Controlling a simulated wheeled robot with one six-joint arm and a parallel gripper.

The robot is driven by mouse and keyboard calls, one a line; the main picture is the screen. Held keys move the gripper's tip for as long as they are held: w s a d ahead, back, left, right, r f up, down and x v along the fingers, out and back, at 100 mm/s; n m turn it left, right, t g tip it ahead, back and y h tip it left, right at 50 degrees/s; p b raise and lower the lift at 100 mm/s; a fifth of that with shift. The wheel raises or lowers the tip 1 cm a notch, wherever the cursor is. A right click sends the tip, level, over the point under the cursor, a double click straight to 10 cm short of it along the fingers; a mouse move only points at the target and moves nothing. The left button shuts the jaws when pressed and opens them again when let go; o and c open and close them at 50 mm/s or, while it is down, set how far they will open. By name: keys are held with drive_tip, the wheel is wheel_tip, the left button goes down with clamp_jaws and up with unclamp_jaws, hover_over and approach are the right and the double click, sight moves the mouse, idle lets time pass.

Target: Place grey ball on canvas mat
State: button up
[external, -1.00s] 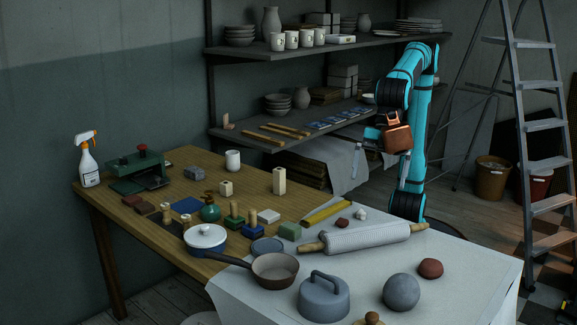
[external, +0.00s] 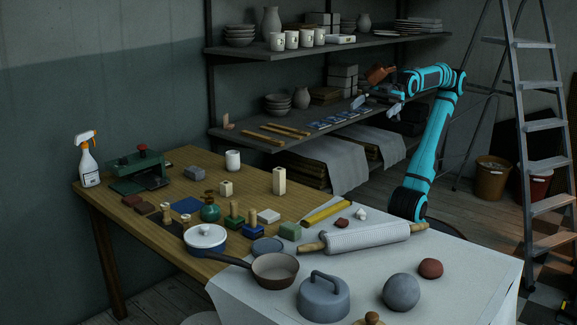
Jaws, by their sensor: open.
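The grey ball (external: 401,292) rests near the front right of the white canvas mat (external: 468,292), which covers the right part of the table. It sits right of a grey lidded pot and below a reddish-brown lump. My gripper (external: 358,101) is at the shelf, far behind and above the ball. It is open, and I see nothing between its fingers. A brown-orange part of my wrist hides some of the shelf behind it.
On the mat lie a rolling pin (external: 365,238), a grey pot (external: 323,297), a brown pan (external: 275,269) and a red-brown lump (external: 430,268). The wooden table (external: 165,215) holds several small blocks. Shelves (external: 330,50) hold crockery. A ladder (external: 535,120) stands at right.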

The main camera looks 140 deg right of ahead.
drive_tip(key=shift+m+t+h, duration=0.4)
drive_tip(key=shift+m+t, duration=0.1)
drive_tip(key=shift+t, duration=0.4)
drive_tip(key=s, duration=0.1)
drive_tip(key=s+d, duration=0.1)
drive_tip(key=s, duration=0.3)
drive_tip(key=shift+d, duration=0.3)
